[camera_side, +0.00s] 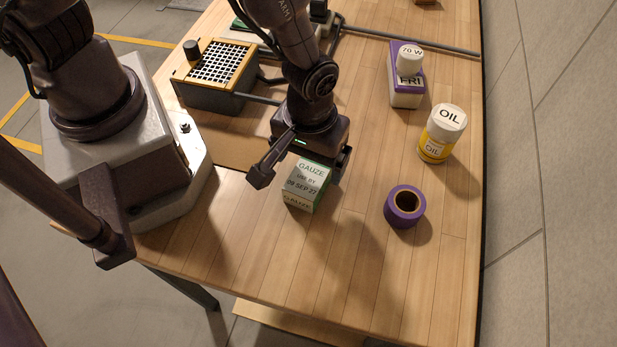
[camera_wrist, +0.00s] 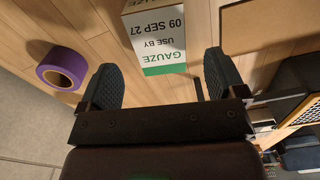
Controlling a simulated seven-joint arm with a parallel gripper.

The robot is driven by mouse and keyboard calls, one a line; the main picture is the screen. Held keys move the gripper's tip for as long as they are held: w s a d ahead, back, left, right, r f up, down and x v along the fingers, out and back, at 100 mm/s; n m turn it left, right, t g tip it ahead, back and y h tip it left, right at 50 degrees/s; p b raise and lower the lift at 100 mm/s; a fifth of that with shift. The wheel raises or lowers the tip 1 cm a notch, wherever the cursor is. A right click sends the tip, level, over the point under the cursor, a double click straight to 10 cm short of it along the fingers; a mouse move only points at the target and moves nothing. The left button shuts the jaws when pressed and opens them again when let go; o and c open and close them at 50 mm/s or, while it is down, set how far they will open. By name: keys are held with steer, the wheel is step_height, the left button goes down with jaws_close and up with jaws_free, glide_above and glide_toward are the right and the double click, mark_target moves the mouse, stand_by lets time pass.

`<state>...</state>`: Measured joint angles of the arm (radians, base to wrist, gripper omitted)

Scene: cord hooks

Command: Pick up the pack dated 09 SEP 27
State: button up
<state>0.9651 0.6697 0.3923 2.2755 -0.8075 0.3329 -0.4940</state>
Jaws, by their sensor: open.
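The gauze pack (camera_side: 305,185) is a white and green box on the wooden table. Its top face reads GAUZE, USE BY 09 SEP 27. It also shows in the wrist view (camera_wrist: 156,38), upside down, at the top middle. In the wrist view the pack shows between and beyond the fingertips (camera_wrist: 163,70), with a gap on each side. Nothing is held. How high the fingertips are above the pack is hard to tell.
A purple tape roll (camera_side: 404,206) lies right of the pack. A box with a grid top (camera_side: 222,65) stands back left. The front table area is clear.

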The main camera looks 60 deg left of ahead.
mark_target(310, 172)
steer(key=shift+w+a+f, duration=0.1)
steer(key=shift+f, duration=2.65)
steer(key=c, duration=1)
